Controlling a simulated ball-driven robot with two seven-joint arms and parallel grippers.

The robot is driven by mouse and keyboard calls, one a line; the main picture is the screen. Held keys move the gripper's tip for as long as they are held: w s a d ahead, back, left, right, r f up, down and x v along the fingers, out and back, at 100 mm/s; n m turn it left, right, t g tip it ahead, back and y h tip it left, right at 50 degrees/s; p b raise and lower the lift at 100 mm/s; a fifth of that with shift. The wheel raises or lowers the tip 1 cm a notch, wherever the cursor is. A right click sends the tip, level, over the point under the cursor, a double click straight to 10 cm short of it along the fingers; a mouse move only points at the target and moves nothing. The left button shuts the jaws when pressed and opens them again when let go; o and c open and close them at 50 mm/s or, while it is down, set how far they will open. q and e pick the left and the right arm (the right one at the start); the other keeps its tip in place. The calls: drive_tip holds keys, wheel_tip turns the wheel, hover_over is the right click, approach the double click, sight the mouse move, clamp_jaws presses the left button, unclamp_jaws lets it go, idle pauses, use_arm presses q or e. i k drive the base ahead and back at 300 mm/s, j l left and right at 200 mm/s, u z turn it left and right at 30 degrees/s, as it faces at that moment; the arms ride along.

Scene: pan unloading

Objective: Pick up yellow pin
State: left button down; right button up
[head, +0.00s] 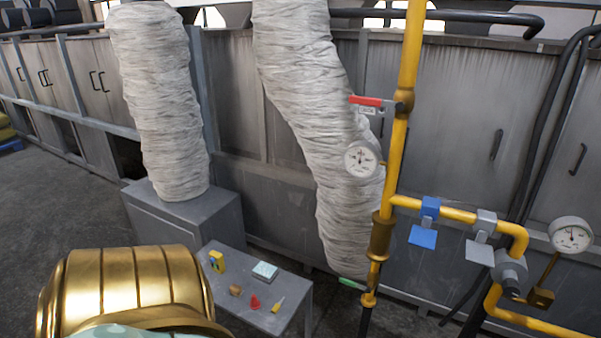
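A small slim yellow pin-like thing (278,304) lies near the right front part of a low grey table (292,318). It is small in the picture, so its exact shape is hard to tell. A yellow block with a blue mark (217,261) stands at the table's back left. Neither of my grippers shows in the head view, so nothing can be seen near the pin-like thing.
A red piece (255,302), a brown piece (235,290) and a pale blue-white box (265,271) share the table. A grey cabinet (185,215) stands behind it. Yellow pipes with valves (395,150) rise at right. A large gold shape blocks the lower left.

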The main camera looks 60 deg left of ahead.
sight(275, 309)
drive_tip(key=j+u, duration=0.15)
drive_tip(key=u, duration=0.35)
drive_tip(key=j+u, duration=0.15)
drive_tip(key=u, duration=0.35)
drive_tip(key=j+u, duration=0.1)
drive_tip(key=u, duration=0.4)
drive_tip(key=i+j, duration=0.15)
drive_tip(key=j, duration=0.15)
drive_tip(key=i+j, duration=0.2)
drive_tip(key=j, duration=0.15)
drive_tip(key=i+j, duration=0.15)
drive_tip(key=j, duration=0.15)
drive_tip(key=z, duration=1.75)
drive_tip(key=u, duration=1.65)
